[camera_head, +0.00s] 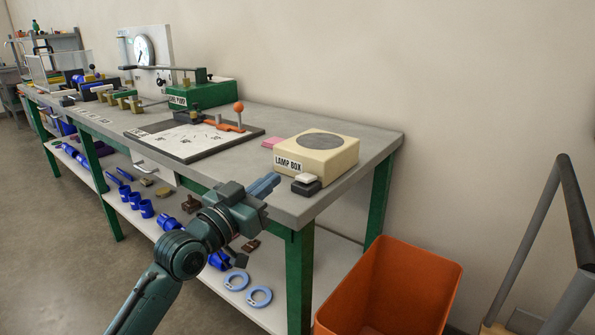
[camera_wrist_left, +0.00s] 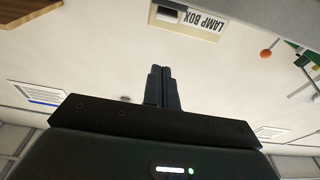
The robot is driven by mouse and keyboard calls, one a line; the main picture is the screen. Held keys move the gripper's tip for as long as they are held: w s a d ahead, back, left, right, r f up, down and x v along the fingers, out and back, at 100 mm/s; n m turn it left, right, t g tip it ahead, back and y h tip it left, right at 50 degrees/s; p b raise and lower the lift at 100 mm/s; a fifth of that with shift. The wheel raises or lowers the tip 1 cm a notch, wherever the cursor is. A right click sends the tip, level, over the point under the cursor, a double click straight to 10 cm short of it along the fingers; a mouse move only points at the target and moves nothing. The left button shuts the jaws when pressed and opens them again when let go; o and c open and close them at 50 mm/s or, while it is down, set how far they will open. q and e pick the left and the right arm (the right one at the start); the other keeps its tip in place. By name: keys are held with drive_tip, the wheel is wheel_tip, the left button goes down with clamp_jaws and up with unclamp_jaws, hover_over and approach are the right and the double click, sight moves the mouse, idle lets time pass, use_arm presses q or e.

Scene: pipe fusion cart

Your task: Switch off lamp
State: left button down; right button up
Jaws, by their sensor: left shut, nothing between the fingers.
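The cream lamp box (camera_head: 340,160) stands at the right end of the bench, with a LAMP BOX label and a round dark grey disc on top. A small switch block (camera_head: 306,184), dark with a pale top, sits at its front corner. My left gripper (camera_head: 272,180) is shut and empty, in front of the bench edge and left of the switch, apart from it. In the left wrist view the shut fingers (camera_wrist_left: 162,74) point toward the upside-down lamp box label (camera_wrist_left: 198,21). My right gripper is out of view.
The grey bench (camera_head: 372,140) has a board (camera_head: 190,140) and an orange-knobbed lever (camera_head: 239,107) left of the box. A pink block (camera_head: 272,142) lies beside the box. An orange bin (camera_head: 400,290) stands by the right bench leg. Blue fittings lie on the lower shelf.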

sight(306, 178)
use_arm(q)
drive_tip(key=shift+s+r, duration=0.1)
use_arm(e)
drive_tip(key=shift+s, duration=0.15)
use_arm(q)
drive_tip(key=b+x, duration=0.1)
drive_tip(key=x, duration=0.8)
drive_tip(key=shift+w+d, duration=0.25)
drive_tip(key=shift+w, duration=0.05)
wheel_tip(306, 178, down, 2)
drive_tip(key=shift+f+b, duration=0.2)
drive_tip(key=shift+b, duration=0.2)
drive_tip(key=shift+s+a+f, duration=0.15)
drive_tip(key=shift+f, duration=0.55)
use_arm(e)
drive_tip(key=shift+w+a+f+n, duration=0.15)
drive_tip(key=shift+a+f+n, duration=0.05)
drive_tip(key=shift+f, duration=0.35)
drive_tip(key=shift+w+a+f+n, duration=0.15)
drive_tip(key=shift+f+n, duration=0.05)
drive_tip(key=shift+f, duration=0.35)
